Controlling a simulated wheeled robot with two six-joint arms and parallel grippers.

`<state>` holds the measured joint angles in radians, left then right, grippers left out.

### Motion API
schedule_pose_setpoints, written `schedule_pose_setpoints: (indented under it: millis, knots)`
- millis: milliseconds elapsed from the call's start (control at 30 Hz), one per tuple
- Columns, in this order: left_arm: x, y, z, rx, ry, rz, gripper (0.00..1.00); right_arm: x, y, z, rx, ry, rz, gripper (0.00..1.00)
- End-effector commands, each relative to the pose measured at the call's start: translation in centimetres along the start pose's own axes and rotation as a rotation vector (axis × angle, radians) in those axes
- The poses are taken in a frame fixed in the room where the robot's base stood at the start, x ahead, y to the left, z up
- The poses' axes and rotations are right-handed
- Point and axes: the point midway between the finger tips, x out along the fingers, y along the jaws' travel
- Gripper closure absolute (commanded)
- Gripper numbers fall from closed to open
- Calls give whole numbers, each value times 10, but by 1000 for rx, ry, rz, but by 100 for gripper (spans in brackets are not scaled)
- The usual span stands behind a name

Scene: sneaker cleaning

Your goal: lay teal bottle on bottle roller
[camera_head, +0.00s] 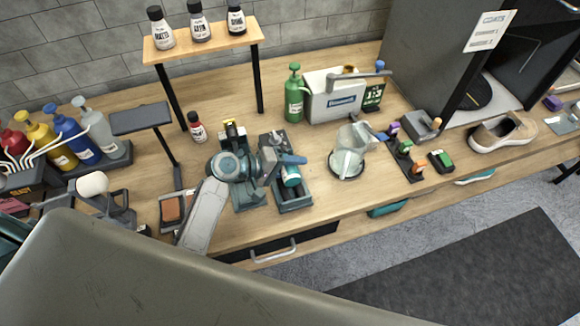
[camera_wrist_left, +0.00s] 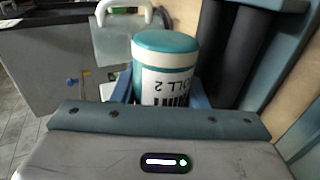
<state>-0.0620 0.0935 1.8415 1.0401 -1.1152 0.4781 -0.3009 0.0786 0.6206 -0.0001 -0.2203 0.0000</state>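In the left wrist view, the bottle's teal cap end (camera_wrist_left: 166,42) and label stand between my blue fingers. My left gripper (camera_head: 287,162) is around the bottle and seems closed on its sides. The roller's black cylinders (camera_wrist_left: 222,50) lie just right of the bottle in the wrist view. Whether the bottle touches them is hidden. My right gripper is not in view.
A clear jug (camera_head: 347,160) stands right of the roller. A green pump bottle (camera_head: 294,95) and a white box (camera_head: 333,97) stand behind it. Bare wood (camera_head: 235,238) lies in front.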

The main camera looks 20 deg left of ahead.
Motion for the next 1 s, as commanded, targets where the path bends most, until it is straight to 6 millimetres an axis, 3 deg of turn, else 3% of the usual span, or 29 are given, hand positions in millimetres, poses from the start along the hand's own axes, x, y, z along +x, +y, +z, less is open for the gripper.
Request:
schedule_pose_setpoints:
  millis: [33,167,367,467,600,867,1000]
  knots:
    - [4,-30,8,-25,-20,-49,42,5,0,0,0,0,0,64]
    - [-5,-30,8,-21,-17,-48,42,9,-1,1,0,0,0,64]
    - [-38,-27,7,-9,-10,-43,42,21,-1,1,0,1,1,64]
    - [-56,-23,7,-6,-8,-37,35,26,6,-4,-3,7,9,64]
    - [-78,-16,7,1,-3,-26,35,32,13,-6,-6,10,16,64]
    - [-106,-4,7,7,3,-5,35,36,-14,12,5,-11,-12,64]
    - [-114,-1,8,8,5,2,35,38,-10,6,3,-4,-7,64]
